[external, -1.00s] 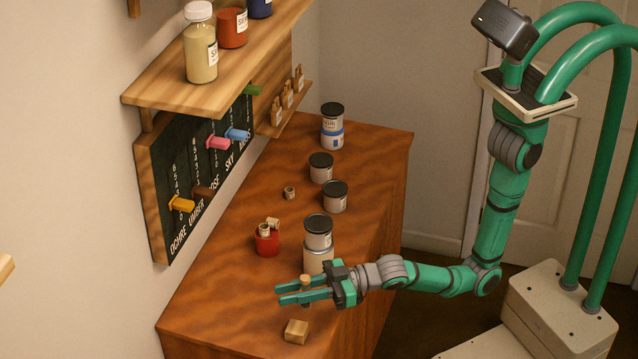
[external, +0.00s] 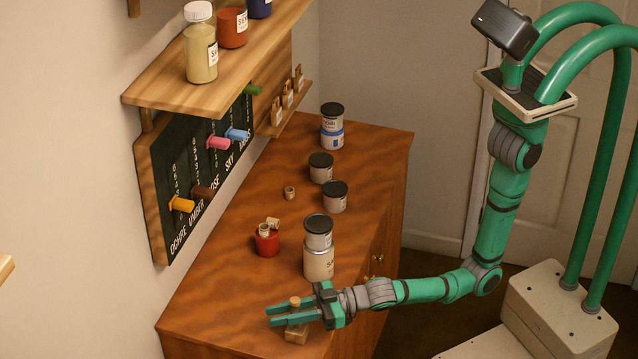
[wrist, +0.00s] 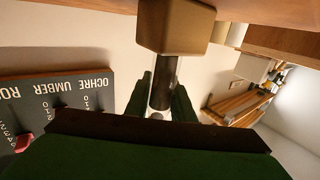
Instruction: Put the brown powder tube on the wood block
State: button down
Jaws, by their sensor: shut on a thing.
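The brown powder tube (wrist: 163,88) is held upright between the fingers of my gripper (external: 270,316). Its cork top (external: 295,301) shows above the fingers in the external view. In the wrist view the tube is dark and its far end meets the outline of the wood block (wrist: 172,28). The wood block (external: 297,336) sits on the table near its front edge, directly below my gripper and partly hidden by it. I cannot tell whether the tube touches the block.
On the brown table (external: 215,300), stacked cans (external: 318,262) stand just behind my gripper. A red pot (external: 267,243) with corks is further left. More cans (external: 335,198) stand farther back. A chalkboard with colored pegs (external: 165,215) hangs on the wall.

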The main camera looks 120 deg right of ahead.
jog(key=c, duration=1.5)
grip_release()
jog(key=shift+c, duration=0.2)
jog(key=shift+s+r, duration=0.1)
jog(key=s, duration=0.3)
jog(key=s+a, duration=0.1)
jog(key=s, duration=0.3)
jog(key=s+a, duration=0.1)
jog(key=s, duration=0.3)
jog(key=shift+s+a, duration=0.15)
jog(key=shift+s, duration=0.1)
jog(key=s+f+n+y, duration=0.2)
jog(key=s+f, duration=0.5)
jog(key=s, duration=0.3)
jog(key=s+g+y, duration=0.1)
jog(key=s+g, duration=0.1)
jog(key=s, duration=2.4)
jog(key=shift+s+d, duration=0.4)
jog(key=shift+d, duration=0.05)
